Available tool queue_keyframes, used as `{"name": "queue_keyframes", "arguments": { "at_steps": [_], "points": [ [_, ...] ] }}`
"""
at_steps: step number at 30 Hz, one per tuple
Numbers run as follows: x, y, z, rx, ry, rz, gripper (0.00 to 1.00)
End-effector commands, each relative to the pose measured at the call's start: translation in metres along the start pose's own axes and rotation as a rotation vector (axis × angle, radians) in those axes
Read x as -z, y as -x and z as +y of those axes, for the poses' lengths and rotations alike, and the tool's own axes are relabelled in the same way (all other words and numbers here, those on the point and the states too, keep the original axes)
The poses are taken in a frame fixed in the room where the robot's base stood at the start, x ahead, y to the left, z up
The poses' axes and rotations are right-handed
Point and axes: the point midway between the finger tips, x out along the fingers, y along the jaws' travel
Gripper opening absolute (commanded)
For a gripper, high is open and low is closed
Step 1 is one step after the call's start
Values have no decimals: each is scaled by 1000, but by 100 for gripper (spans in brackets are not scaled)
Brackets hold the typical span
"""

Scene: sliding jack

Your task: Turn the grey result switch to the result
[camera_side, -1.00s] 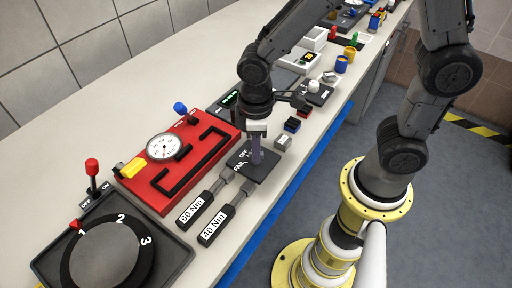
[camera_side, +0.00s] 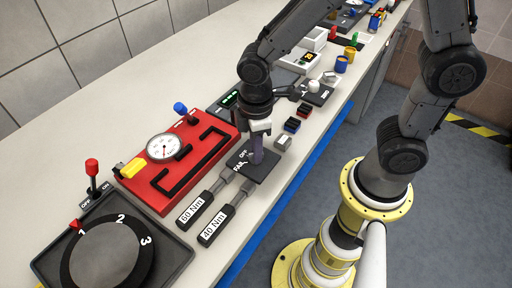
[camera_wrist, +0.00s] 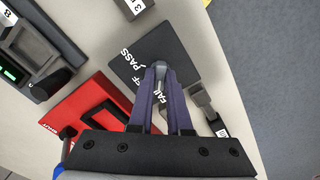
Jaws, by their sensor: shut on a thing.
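The result switch sits on a black square plate (camera_side: 264,173) on the bench, with white OFF, PASS and FAIL lettering. The plate also shows in the wrist view (camera_wrist: 185,55). My gripper (camera_side: 257,158) points down over the plate, its purple fingers at the switch. In the wrist view my gripper (camera_wrist: 161,72) is shut on the grey switch knob (camera_wrist: 161,66), and only a small grey part of it shows between the fingertips. The fingers partly cover the OFF and FAIL lettering. I cannot tell clearly which label the knob points to.
Two torque tools marked 60 Nm (camera_side: 194,208) and 40 Nm (camera_side: 215,226) lie close to the plate. A red panel with a gauge (camera_side: 163,147) stands to the left. Small blocks (camera_side: 283,143) stand just behind the plate, near the bench's blue front edge.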

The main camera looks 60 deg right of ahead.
Motion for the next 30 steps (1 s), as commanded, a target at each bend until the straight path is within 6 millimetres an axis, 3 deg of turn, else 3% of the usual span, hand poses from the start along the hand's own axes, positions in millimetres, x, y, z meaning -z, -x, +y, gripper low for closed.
{"name": "queue_keyframes", "arguments": {
  "at_steps": [1, 6, 14, 19, 30],
  "points": [
    [1, 2, 0, -2, 3, 4, 18],
    [1, 1, 0, -2, 2, 3, 46],
    [0, 1, 0, -1, 1, 1, 46],
    [1, 11, 1, -2, 0, 4, 46],
    [1, 87, 1, -5, 1, 8, 46]
  ]
}}
